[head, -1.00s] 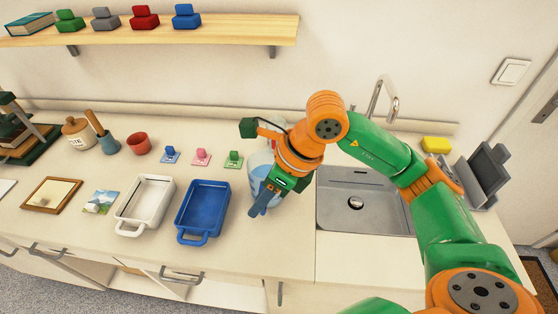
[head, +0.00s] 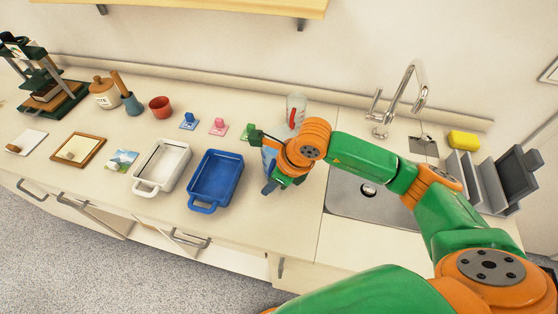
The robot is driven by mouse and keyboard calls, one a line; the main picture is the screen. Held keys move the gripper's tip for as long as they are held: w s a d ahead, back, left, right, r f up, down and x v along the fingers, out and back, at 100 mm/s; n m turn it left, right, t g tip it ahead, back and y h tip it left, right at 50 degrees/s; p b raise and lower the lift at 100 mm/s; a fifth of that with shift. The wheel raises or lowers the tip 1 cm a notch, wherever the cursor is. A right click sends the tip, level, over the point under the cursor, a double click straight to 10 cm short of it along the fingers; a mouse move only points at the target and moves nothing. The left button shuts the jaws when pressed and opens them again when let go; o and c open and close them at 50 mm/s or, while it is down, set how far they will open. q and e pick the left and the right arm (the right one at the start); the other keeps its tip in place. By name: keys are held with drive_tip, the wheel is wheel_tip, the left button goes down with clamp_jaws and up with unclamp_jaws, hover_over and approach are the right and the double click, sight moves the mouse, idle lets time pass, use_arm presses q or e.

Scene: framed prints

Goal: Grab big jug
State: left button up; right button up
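A pale, bluish see-through jug (head: 268,158) stands on the counter right of the blue tray, mostly hidden behind my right gripper. My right gripper (head: 273,182) points down at the jug, its fingers overlapping it in the picture. The wrist hides where the fingers meet the jug, so I cannot tell whether they touch or close on it. A smaller clear vessel with a red mark (head: 296,110) stands behind, near the wall. My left gripper is out of view.
The blue tray (head: 213,203) and white tray (head: 147,188) lie to the left. Blue, pink and green stamps (head: 218,128) stand behind them. The sink (head: 345,203) with its faucet (head: 418,90) is to the right, beside a yellow sponge (head: 463,139).

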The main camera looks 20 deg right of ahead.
clamp_jaws()
drive_tip(key=shift+r, duration=0.1)
idle(1.2)
